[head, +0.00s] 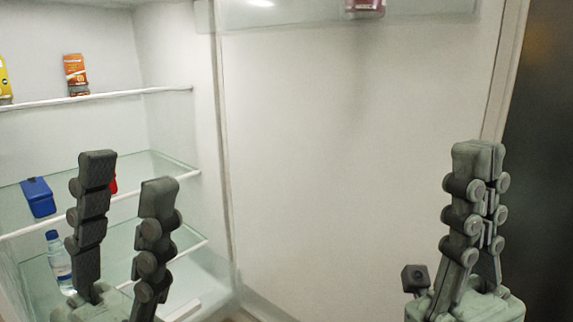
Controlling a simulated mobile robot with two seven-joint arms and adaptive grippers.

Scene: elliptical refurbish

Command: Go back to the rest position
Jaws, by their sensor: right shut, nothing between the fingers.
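My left gripper (127,172) is at the lower left, pointing up, with its two fingers apart and nothing between them. It stands in front of the open fridge shelves and hides part of them. My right gripper (478,150) is at the lower right, pointing up, with its fingers together and empty. It is in front of the right edge of the fridge door. Neither gripper is seen holding anything.
The open fridge has glass shelves (160,160) holding a blue box (38,197), a bottle (57,257), an orange box (76,74) and a yellow item (4,80). The open door (350,170) fills the middle, with a reddish item (365,7) on its top shelf.

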